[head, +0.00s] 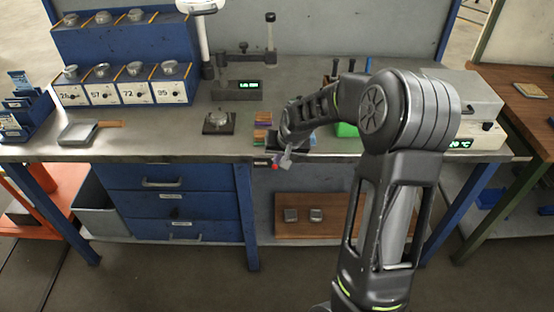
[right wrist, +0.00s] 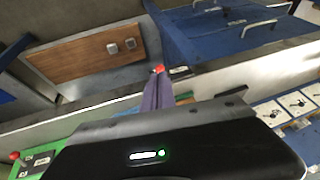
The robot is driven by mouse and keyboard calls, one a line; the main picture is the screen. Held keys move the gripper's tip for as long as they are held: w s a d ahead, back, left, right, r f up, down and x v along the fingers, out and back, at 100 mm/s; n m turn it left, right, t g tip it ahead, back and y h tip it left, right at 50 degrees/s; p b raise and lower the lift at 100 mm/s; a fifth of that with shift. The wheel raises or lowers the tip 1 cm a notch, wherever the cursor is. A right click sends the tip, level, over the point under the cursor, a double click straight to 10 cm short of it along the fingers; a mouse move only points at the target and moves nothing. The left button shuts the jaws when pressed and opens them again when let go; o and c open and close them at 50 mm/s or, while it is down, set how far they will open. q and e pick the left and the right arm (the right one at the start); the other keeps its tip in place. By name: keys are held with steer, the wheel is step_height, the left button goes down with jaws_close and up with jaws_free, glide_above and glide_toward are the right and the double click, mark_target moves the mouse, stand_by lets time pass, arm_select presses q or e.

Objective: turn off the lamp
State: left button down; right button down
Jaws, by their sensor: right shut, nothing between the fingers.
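The white lamp (head: 203,35) stands at the back of the bench, its head (head: 200,5) partly cut off by the top edge of the head view. I cannot tell whether it is lit. A small red button (head: 274,166) sits on the bench's front edge beside a dark label (head: 262,163); it also shows in the right wrist view (right wrist: 157,68). My right gripper (head: 286,160) is shut and empty, with its tips close to the red button. I cannot tell whether they touch it. My left gripper is not in view.
The steel bench top (head: 160,142) holds a blue rack (head: 125,85) with numbered bins, a small dial stand (head: 218,122), a digital gauge (head: 237,90) and a grey oven-like box (head: 465,100). Blue drawers (head: 175,205) hang below left. A brown board (head: 285,230) lies on the lower shelf.

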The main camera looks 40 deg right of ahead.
mark_target(275, 166)
steer(key=x, duration=0.3)
steer(key=shift+w+f+p, duration=0.1)
steer(key=shift+f+p, duration=0.05)
steer(key=shift+p, duration=0.15)
